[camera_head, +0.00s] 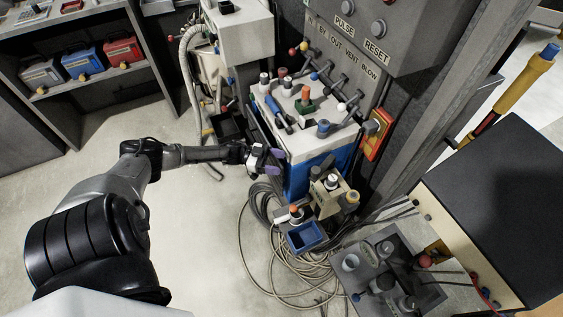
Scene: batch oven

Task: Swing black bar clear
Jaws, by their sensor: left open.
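My left arm reaches in from the lower left. Its gripper (277,161) has purple-tipped fingers and is open, with nothing seen between them. It is beside the left face of a blue cabinet with a white top (325,148). A long dark bar (258,128) slants along the cabinet's left edge, just above and left of the fingers. I cannot tell whether the fingers touch it. Small dark levers with ball ends also stand at the back of the white top, so I cannot be sure which piece is the black bar. My right gripper is out of view.
A grey control box (405,35) with PULSE and RESET buttons overhangs the cabinet. An orange switch box (376,135) is at its right. Loose cables (285,270) and a blue bin (305,237) lie below. The floor left of my forearm is clear.

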